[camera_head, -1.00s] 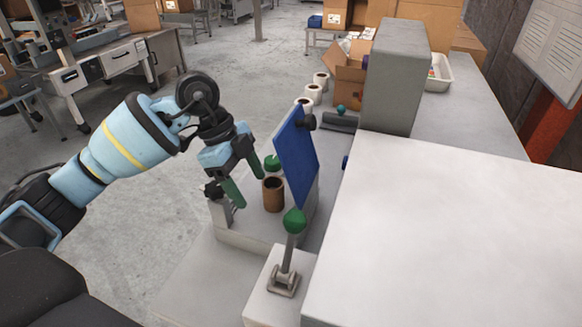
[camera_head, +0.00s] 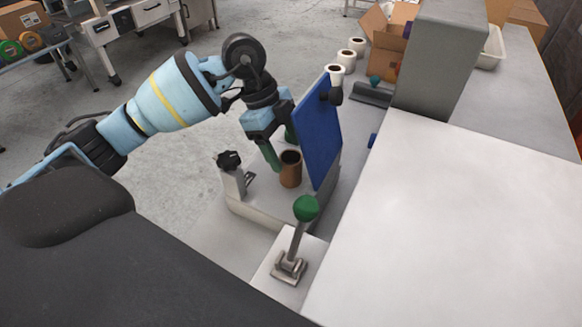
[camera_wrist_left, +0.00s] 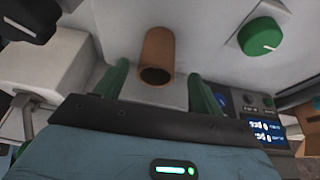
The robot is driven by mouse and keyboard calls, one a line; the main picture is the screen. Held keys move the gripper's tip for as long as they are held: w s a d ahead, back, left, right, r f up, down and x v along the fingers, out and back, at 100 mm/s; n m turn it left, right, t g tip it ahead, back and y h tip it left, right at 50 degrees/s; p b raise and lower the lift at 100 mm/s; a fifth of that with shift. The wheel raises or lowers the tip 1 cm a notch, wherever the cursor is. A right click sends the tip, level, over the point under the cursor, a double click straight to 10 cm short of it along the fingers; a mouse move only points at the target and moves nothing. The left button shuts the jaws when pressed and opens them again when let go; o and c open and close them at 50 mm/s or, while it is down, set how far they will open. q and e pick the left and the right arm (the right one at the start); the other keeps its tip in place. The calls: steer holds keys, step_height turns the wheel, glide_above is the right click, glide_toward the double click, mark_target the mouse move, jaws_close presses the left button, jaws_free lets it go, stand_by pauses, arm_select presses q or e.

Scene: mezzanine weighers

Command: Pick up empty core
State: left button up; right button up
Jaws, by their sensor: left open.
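The empty core (camera_head: 290,172) is a brown, hollow tube that stands upright on a light machine base in the head view, beside a blue panel. In the left wrist view the core (camera_wrist_left: 158,55) shows its dark open end, framed between two green fingers. My left gripper (camera_head: 279,148) is open at the core's upper left in the head view; it also shows in the wrist view (camera_wrist_left: 157,88). The fingers are apart from each other, and I cannot tell whether either touches the core. My right gripper is not in view.
The blue panel (camera_head: 318,132) stands close right of the core. A green-knobbed lever (camera_head: 305,208) is in front, and a black knob on a bracket (camera_head: 229,160) is at left. A grey column (camera_head: 437,62) and several white rolls (camera_head: 346,58) stand farther back.

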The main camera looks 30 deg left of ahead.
mark_target(294, 167)
arm_select(q)
steer(key=x, duration=0.5)
steer(key=shift+s+d, duration=0.25)
steer(key=shift+d, duration=0.05)
steer(key=c, duration=1)
steer(key=shift+c, duration=0.2)
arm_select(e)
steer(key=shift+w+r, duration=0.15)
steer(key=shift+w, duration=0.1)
arm_select(q)
steer(key=shift+r, duration=0.15)
